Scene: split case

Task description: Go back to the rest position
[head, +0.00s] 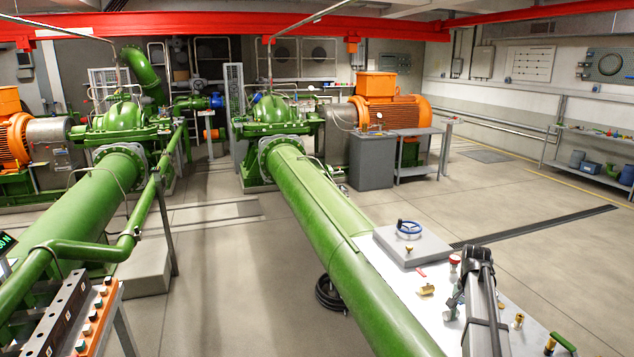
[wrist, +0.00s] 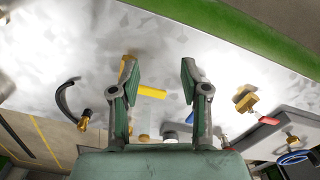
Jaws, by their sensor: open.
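My gripper shows in the wrist view (wrist: 158,76) with its two green-padded fingers spread apart and nothing held between them. Beyond the fingers lies the pale work surface (wrist: 100,45), with a yellow bar (wrist: 151,91) in line with the gap. In the head view my dark arm end is above the right part of the light bench top (head: 408,284). The fingertips are hard to make out there. I cannot tell the exact height of the gripper above the bench.
A grey box (head: 391,249) with a blue handwheel (head: 409,227) stands at the bench's far end. A brass fitting (head: 426,290), a red knob (head: 454,260) and a green handle (head: 563,342) are near my arm. A large green pipe (head: 320,200) runs alongside. Open floor lies right.

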